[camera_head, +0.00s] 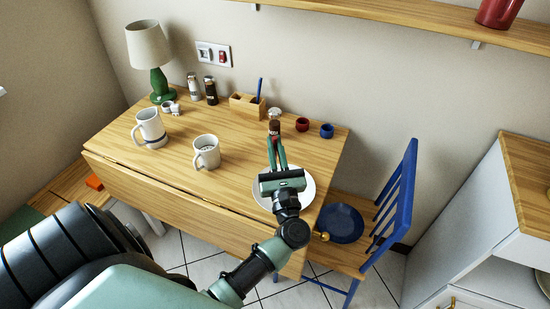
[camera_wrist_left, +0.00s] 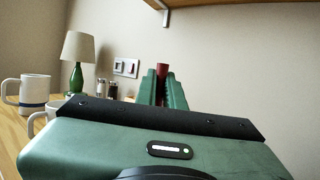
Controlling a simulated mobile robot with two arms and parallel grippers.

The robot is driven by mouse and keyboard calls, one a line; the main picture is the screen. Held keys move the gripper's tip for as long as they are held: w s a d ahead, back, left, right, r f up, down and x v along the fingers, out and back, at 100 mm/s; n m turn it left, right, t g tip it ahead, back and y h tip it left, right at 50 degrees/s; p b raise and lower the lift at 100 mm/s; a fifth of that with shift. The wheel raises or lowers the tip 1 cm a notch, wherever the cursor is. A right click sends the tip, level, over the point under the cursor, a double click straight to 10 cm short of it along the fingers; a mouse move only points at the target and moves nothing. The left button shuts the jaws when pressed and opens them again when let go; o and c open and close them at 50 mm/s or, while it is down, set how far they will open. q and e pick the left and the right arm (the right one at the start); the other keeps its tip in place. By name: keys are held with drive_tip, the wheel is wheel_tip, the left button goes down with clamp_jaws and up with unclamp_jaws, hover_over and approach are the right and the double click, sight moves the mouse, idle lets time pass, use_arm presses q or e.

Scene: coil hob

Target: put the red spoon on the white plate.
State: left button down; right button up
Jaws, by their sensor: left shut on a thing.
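My left gripper (camera_head: 274,141) reaches over the right part of the wooden table, shut on a narrow red thing, which I take to be the red spoon (camera_wrist_left: 161,70). In the wrist view only its red end shows between the fingertips; the rest is hidden. The white plate (camera_head: 309,191) lies on the table near its front right edge, beneath the gripper body, which hides much of it. The spoon appears above the table, beyond the middle of the plate; its exact height is unclear. My right gripper is not in view.
Two mugs (camera_head: 206,152) (camera_head: 151,128) stand at left on the table (camera_head: 190,178). A green lamp (camera_head: 160,85), shakers (camera_head: 210,90), a wooden holder (camera_head: 245,106) and small red (camera_head: 302,124) and blue (camera_head: 327,130) pots stand behind. A blue chair (camera_head: 398,190) is at right.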

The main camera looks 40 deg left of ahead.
use_arm(q)
wheel_tip(320, 180, down, 4)
drive_tip(key=shift+f, duration=0.1)
idle(0.4)
drive_tip(key=shift+f+b, duration=0.15)
drive_tip(key=shift+b, duration=0.25)
drive_tip(key=c, duration=1.5)
unclamp_jaws()
